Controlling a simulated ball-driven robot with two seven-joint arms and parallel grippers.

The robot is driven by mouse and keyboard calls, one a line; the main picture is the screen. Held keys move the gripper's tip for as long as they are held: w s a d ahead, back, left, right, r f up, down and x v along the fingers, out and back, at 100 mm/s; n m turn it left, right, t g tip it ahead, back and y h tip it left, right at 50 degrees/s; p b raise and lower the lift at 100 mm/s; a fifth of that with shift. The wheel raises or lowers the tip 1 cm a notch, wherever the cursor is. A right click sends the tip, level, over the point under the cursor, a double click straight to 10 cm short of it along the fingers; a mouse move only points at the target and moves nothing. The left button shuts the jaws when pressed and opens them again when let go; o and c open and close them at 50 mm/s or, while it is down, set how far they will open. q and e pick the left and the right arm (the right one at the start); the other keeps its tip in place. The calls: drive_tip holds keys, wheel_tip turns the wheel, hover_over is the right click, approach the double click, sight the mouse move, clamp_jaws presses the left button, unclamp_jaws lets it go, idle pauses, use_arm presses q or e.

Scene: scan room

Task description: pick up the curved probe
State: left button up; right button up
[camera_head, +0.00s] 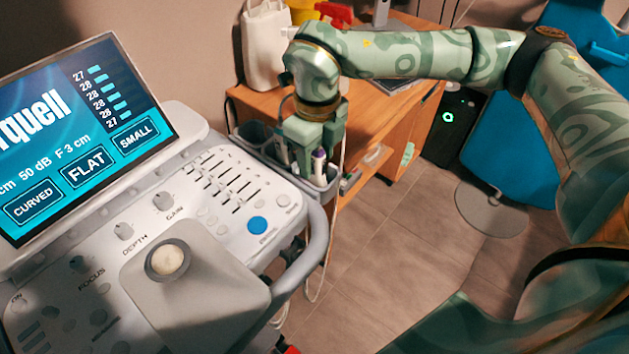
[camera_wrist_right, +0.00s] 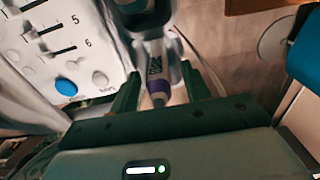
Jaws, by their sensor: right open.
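A white probe with a purple band (camera_head: 319,167) stands in the grey holder (camera_head: 262,130) on the side of the ultrasound console. In the right wrist view this probe (camera_wrist_right: 156,72) carries a small dark patterned label, and its purple part points toward my palm. I cannot tell from its shape whether it is the curved one. My right gripper (camera_head: 310,160) reaches down over the holder and is open. In the right wrist view its two fingers (camera_wrist_right: 162,82) are on either side of the probe, with gaps visible. My left gripper is out of view.
The console panel (camera_head: 225,215) with sliders and a blue button lies left of the holder. Its screen (camera_head: 75,120) shows CURVED, FLAT and SMALL. A wooden desk (camera_head: 400,105) stands behind. A cable hangs beside the holder. Open tiled floor (camera_head: 400,240) lies to the right.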

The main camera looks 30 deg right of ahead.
drive_tip(key=shift+s+r, duration=0.1)
drive_tip(key=shift+r, duration=0.1)
drive_tip(key=shift+c, duration=0.7)
clamp_jaws()
